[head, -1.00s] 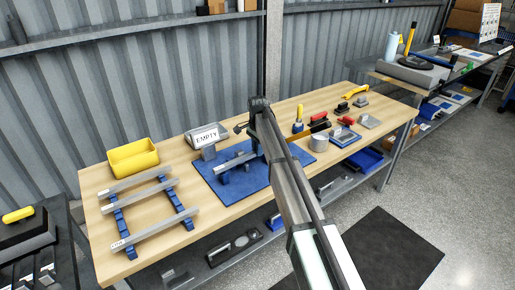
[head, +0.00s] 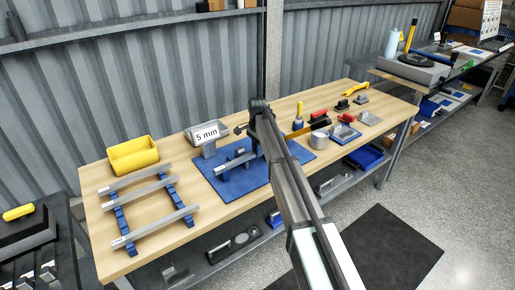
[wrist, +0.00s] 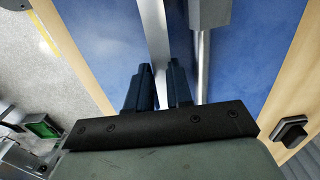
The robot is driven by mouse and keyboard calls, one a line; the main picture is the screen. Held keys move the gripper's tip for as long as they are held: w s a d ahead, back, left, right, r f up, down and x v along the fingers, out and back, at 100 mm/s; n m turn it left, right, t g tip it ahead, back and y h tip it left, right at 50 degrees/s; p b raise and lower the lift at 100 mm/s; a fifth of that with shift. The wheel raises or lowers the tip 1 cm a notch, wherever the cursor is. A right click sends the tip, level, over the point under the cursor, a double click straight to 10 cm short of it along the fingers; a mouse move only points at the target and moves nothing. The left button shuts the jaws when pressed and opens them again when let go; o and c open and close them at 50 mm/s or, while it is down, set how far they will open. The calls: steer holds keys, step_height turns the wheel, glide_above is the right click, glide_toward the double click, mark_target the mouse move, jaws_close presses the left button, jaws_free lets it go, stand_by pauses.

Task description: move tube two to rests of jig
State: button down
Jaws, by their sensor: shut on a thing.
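A grey tube (wrist: 157,35) runs between the two dark fingers of my gripper (wrist: 160,72) in the wrist view, and the gripper is shut on it. I cannot tell whether the tube touches every rest. A sign behind the jig (head: 207,134) reads "5 mm".
Three grey tubes lie across a blue rack (head: 117,216) on the left, beside a yellow bin (head: 134,155). In the wrist view a metal post (wrist: 201,65) stands close right of the fingers.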

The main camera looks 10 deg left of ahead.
steer(key=shift+f, duration=0.15)
stand_by(0.5)
jaws_free()
stand_by(0.9)
stand_by(0.5)
step_height(320, 180, up, 9)
stand_by(1.6)
